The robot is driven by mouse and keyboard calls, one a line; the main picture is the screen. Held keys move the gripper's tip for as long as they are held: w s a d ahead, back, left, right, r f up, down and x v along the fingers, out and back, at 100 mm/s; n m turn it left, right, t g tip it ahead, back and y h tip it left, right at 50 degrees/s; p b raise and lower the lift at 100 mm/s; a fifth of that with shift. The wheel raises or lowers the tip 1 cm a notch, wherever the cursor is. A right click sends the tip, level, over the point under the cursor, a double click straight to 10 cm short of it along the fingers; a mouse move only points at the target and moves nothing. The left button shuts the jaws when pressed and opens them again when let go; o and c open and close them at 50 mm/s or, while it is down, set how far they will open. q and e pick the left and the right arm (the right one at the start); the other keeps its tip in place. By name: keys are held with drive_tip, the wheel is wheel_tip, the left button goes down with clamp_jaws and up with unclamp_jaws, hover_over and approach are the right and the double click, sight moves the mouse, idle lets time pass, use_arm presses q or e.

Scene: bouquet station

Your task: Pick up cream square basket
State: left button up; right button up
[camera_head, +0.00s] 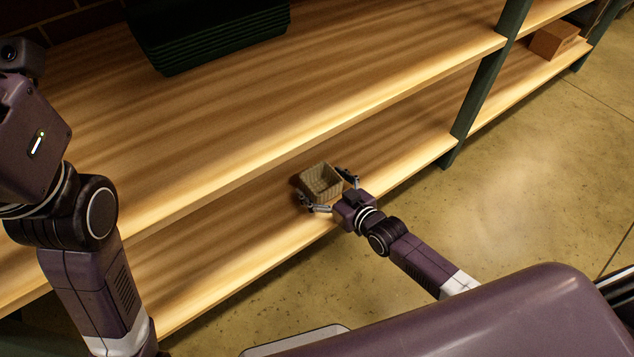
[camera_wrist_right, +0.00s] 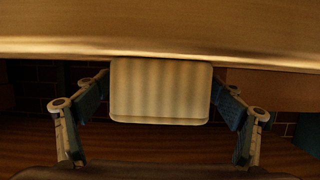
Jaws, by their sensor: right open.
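The cream square basket (camera_head: 321,181) stands on the lower wooden shelf, near its front edge. My right gripper (camera_head: 331,191) is at the basket with one finger on each side of it. In the right wrist view the basket (camera_wrist_right: 160,91) fills the middle, between the two open fingers of the right gripper (camera_wrist_right: 160,108). I cannot tell whether the fingers touch its sides. My left arm stands at the left of the head view, and its gripper fingers are not seen.
The upper shelf board (camera_head: 250,120) hangs over the lower shelf (camera_head: 240,240), close above the basket. A stack of dark green trays (camera_head: 210,40) sits on the upper shelf. A green post (camera_head: 487,90) stands to the right. A brown box (camera_head: 553,41) lies far right. The floor in front is clear.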

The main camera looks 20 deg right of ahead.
drive_tip(key=shift+c, duration=0.5)
drive_tip(key=shift+s, duration=0.1)
drive_tip(key=c, duration=1.1)
drive_tip(key=shift+r, duration=0.1)
drive_tip(key=shift+c, duration=0.6)
drive_tip(key=shift+r, duration=0.1)
